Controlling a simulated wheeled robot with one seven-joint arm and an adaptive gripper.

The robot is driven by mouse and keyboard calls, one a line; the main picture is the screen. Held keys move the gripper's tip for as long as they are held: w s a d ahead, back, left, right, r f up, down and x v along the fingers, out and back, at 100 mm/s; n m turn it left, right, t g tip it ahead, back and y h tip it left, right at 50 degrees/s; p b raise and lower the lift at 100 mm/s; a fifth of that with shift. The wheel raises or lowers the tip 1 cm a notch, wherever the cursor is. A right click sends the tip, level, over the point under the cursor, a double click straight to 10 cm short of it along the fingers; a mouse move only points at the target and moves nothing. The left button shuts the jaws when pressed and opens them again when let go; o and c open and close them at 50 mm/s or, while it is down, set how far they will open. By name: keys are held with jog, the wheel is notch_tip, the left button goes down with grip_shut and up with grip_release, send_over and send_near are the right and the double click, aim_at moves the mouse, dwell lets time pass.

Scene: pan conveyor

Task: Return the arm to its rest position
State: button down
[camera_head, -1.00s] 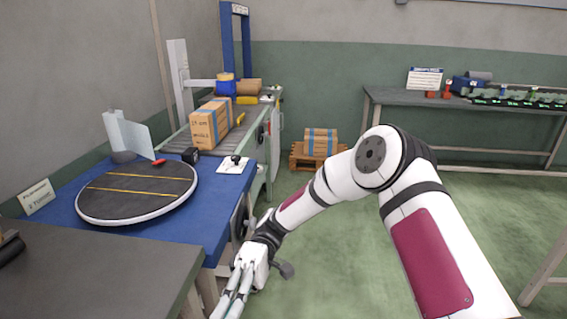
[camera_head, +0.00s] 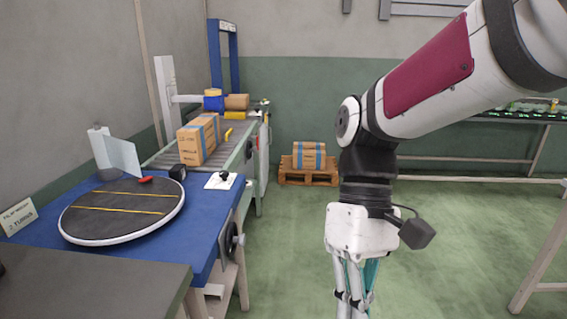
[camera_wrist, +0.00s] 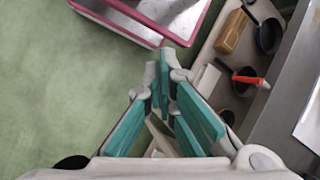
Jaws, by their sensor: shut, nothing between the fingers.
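My gripper (camera_wrist: 166,85) shows in the wrist view with its teal-padded fingers drawn together at the tips and nothing between them. In the head view my gripper (camera_head: 355,300) hangs down at the bottom, right of the middle, with its fingertips cut off by the lower edge. My arm comes in from the upper right, bends at a joint and drops straight down to the wrist. The gripper is over open green floor, to the right of the blue table (camera_head: 205,245) and apart from it.
A round black turntable (camera_head: 122,210) sits on the blue table. A cardboard box (camera_head: 199,140) stands on the conveyor behind. Another box (camera_head: 309,155) rests on a wooden pallet (camera_head: 308,178). The wrist view shows a shelf with pans (camera_wrist: 268,36) and a brown block (camera_wrist: 232,34).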

jog(key=s+d+m+t+h, duration=0.1)
jog(key=s+d+m+t, duration=0.55)
jog(key=s+d, duration=0.45)
notch_tip(320, 180, up, 23)
jog(key=t+p, duration=0.3)
jog(key=p, duration=1.8)
jog(key=shift+w+a+r+n+t, duration=0.15)
jog(key=shift+w+a+n+t, duration=0.05)
jog(key=shift+n+t, duration=0.15)
